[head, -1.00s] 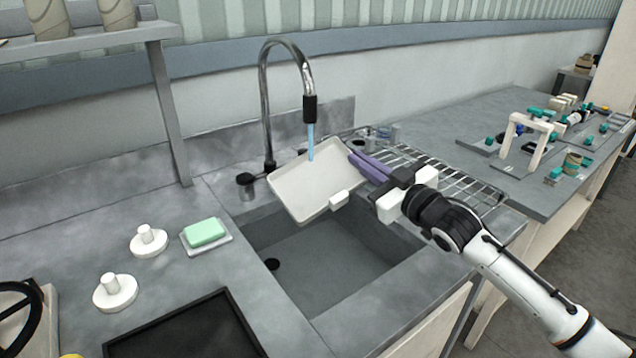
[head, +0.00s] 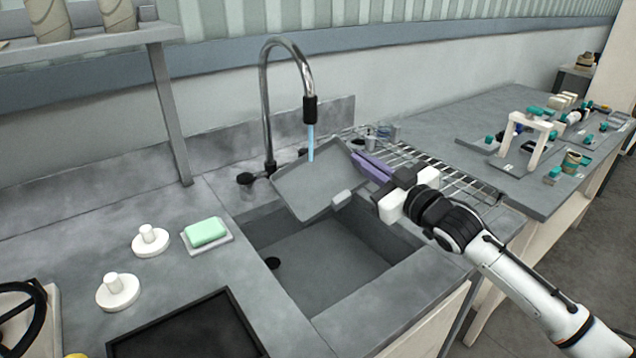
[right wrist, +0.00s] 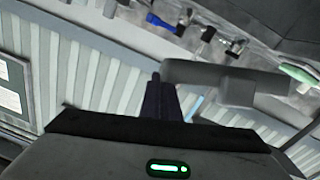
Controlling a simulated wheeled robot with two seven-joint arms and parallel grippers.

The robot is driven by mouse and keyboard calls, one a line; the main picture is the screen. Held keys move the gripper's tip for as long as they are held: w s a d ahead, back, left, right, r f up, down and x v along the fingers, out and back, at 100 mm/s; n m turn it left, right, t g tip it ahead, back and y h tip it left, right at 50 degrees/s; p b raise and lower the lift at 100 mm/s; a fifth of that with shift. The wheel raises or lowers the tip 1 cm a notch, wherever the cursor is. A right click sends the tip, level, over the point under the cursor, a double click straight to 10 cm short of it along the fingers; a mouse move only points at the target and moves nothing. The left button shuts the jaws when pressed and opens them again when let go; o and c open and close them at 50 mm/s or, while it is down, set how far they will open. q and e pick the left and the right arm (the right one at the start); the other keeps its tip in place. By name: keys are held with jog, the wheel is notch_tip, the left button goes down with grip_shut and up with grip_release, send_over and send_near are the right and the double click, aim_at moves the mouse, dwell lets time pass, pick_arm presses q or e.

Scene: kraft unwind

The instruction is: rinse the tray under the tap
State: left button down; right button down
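The tray (head: 318,188) is grey, shallow and rectangular, with a small block on its near right edge. It is held tilted above the sink (head: 325,265). The tap (head: 310,108) arches over it, and a thin blue stream (head: 311,143) falls from the spout to the tray's far part. My right gripper (head: 368,167), with purple fingers, is shut on the tray's right edge. In the right wrist view the fingers (right wrist: 160,100) are dark and the tray (right wrist: 225,82) is a grey shape beside them. My left gripper is not in view.
A wire drying rack (head: 440,175) lies right of the sink under my right arm. A green soap bar (head: 205,231) on a dish and white knobbed discs (head: 150,241) are left of the sink. A black-topped panel (head: 190,330) lies in front. The sink basin is empty.

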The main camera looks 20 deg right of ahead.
jog(key=s+a+p, duration=0.2)
jog(key=s, duration=0.5)
jog(key=shift+s, duration=0.35)
jog(key=shift+a+r, duration=0.1)
dwell(1.3)
jog(key=s+a+r, duration=0.1)
jog(key=s+r, duration=0.3)
jog(key=shift+s, duration=0.4)
jog(key=shift+a, duration=0.15)
